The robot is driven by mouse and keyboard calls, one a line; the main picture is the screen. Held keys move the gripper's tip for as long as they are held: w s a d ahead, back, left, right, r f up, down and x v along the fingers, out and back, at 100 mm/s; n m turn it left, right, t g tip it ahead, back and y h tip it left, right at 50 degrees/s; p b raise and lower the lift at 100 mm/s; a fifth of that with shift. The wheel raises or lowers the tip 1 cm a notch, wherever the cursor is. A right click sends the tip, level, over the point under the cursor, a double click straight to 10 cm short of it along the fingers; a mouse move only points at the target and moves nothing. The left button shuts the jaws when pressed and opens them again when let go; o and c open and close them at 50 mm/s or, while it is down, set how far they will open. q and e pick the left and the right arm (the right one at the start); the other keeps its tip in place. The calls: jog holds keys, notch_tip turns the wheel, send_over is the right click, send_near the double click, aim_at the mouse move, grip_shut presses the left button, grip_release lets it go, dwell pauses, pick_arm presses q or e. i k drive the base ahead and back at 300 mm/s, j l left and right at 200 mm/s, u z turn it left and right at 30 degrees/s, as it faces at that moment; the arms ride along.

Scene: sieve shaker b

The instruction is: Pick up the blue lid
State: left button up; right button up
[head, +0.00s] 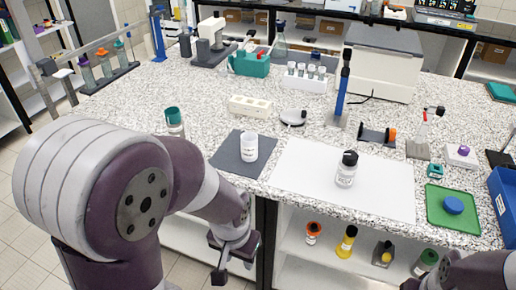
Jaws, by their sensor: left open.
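The blue lid (452,205) is a round, flat disc. It lies on a green tray (438,218) at the right of the speckled worktop. My left gripper (234,267) is open and empty, hanging in front of the worktop's front edge, far to the left of the lid. My right arm comes in at the bottom right corner, below and in front of the green tray. Only part of its gripper end shows at the bottom edge, so its jaws cannot be made out. Nothing covers the lid.
A blue bin (503,205) stands right of the tray. A white sheet (300,175) bears a black-capped jar (346,169). A dark mat (226,158) bears a white cup (249,147). Bottles stand on the shelf below. A purple-knobbed white block (461,156) sits behind the tray.

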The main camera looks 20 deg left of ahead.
aim_at(453, 205)
jog(key=i+l+u, duration=0.2)
jog(key=l, duration=0.15)
jog(key=i+l+u, duration=0.2)
jog(key=l, duration=0.15)
jog(key=l+u, duration=0.2)
jog(key=l, duration=0.2)
